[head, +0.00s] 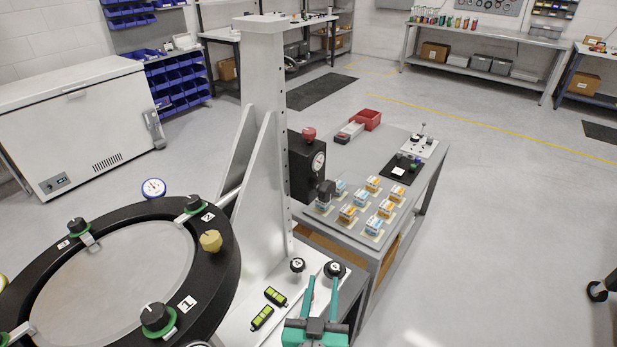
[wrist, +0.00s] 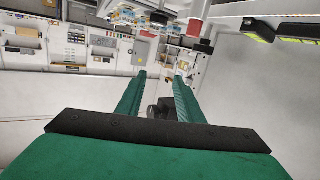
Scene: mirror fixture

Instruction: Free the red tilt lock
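A red knob (head: 309,134), which looks like the tilt lock, sits on top of a black block (head: 305,168) with a round dial, fixed to the right side of the tall grey column (head: 265,120). My gripper (head: 322,283) has teal fingers and is low in the head view, below the knob and apart from it. In the wrist view my gripper (wrist: 161,72) shows its two fingers spread with nothing held between them. A red part (wrist: 195,28) shows beyond the fingertips there; I cannot tell if it is the same knob.
A black ring (head: 215,268) with clamps, a yellow knob (head: 211,241) and a round plate is at left. Black knobs (head: 297,265) and green levels (head: 262,317) sit on the white base near my gripper. A table (head: 345,205) with small boxes stands behind.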

